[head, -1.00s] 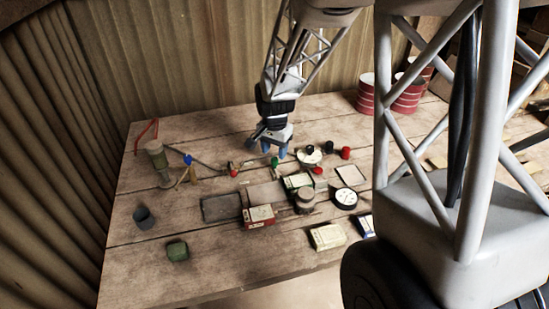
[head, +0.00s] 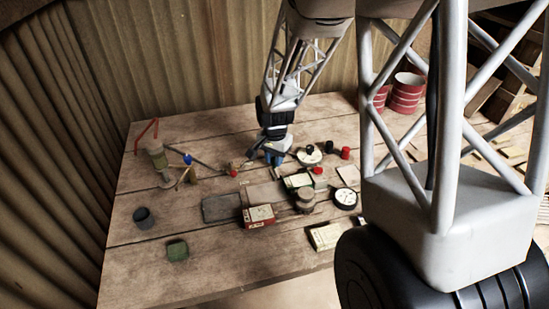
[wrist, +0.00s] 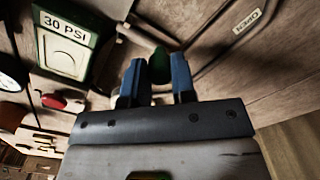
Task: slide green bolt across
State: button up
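The green bolt (wrist: 159,66) shows in the wrist view as a dark green, rounded knob between the two blue fingertips. My gripper (wrist: 157,78) points down at it with one finger on each side. The gap between the fingers is about as wide as the knob, and I cannot tell whether they press on it. In the head view my gripper (head: 273,157) is low over the table behind the press parts, and its fingers hide the bolt. A plate marked OPEN (wrist: 247,24) lies to the right in the wrist view.
A green-framed 30 PSI card (wrist: 64,46) and a red knob (wrist: 54,101) lie left in the wrist view.

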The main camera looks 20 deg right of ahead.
aim_at(278, 176)
grip_shut()
jog(key=shift+s, duration=2.2)
jog(key=o, duration=0.8)
grip_release()
jog(key=shift+c, duration=0.2)
notch_tip(278, 176, up, 8)
